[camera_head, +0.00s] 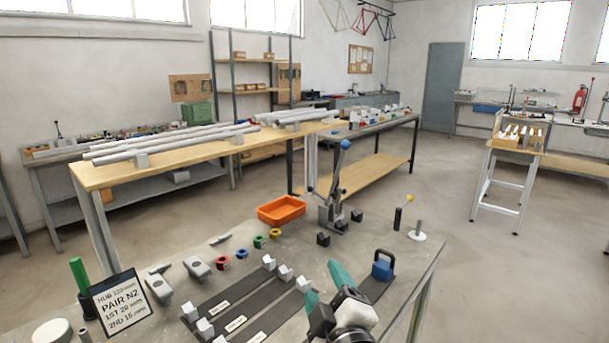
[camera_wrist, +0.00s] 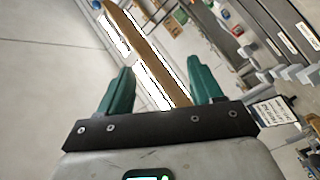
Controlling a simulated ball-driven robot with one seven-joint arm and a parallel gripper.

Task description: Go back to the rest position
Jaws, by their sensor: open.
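My gripper (camera_head: 322,282) is over the front of the grey workbench (camera_head: 225,262), just right of the dark jig rails (camera_head: 232,290). Its two green fingers are spread apart. In the wrist view my gripper (camera_wrist: 160,72) is open, with nothing held between its fingers; only the background shows there. My wrist hides part of the bench and rails beneath it.
A blue block with a black handle (camera_head: 382,271) stands close right of my gripper. A sign (camera_head: 121,300) stands at left. Open floor lies right.

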